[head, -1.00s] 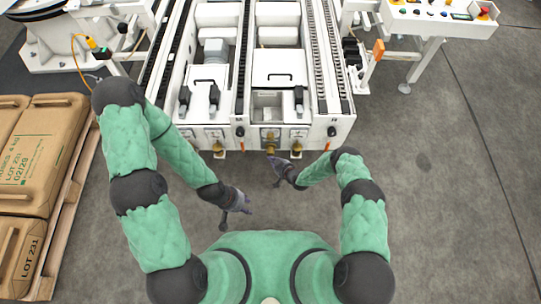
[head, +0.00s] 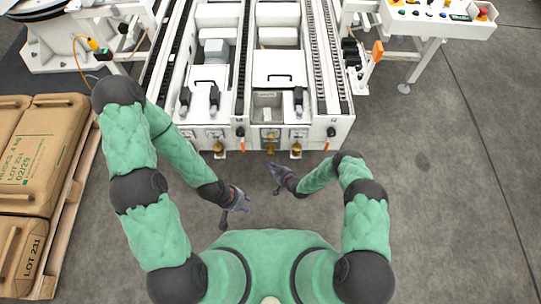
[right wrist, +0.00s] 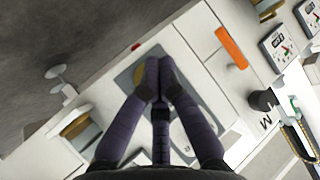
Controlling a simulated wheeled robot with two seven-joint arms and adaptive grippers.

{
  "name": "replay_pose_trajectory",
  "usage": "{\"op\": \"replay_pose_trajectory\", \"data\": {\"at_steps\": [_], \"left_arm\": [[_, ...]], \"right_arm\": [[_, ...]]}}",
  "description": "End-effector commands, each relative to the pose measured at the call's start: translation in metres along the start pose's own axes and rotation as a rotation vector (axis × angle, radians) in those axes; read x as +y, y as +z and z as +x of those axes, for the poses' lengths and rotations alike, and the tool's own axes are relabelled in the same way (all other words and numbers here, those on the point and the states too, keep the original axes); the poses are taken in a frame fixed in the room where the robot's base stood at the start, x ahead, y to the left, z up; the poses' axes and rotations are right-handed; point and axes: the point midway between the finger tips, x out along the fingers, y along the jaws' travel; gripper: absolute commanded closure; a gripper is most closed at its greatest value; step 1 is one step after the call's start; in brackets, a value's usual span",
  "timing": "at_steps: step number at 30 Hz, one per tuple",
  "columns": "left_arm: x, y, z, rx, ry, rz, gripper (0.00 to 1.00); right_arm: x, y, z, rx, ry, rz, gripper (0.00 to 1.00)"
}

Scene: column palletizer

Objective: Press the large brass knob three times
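A brass knob (head: 270,149) sits on the front face of the white machine, on a small plate below the middle. In the right wrist view, a yellowish brass part (right wrist: 139,74) on a grey plate is mostly hidden behind my fingers. My right gripper (head: 272,166) is a short way in front of the machine face, apart from it, and empty. Its fingertips meet in the right wrist view (right wrist: 158,76). My left gripper (head: 246,205) hangs lower, away from the machine; its fingers are too small to read.
Other brass fittings (head: 218,152) (head: 296,152) flank the knob on the machine front (head: 318,133). In the right wrist view there is an orange bar (right wrist: 231,47) and gauges (right wrist: 282,48). The floor at right is clear.

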Motion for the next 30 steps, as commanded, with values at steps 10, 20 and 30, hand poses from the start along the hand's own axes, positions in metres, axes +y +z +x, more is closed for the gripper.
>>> {"op": "replay_pose_trajectory", "data": {"at_steps": [10,20,30], "left_arm": [[0.003,0.0,-0.007,0.0,0.0,0.0,0.6],[0.002,0.0,-0.007,0.0,0.0,0.0,0.6],[0.002,0.0,-0.007,0.0,0.0,0.0,0.6]], "right_arm": [[-0.014,0.014,-0.02,0.0,0.001,0.002,1.0],[-0.015,0.015,-0.021,0.0,0.001,0.0,1.0],[-0.015,0.015,-0.02,0.0,0.001,0.0,1.0]]}}
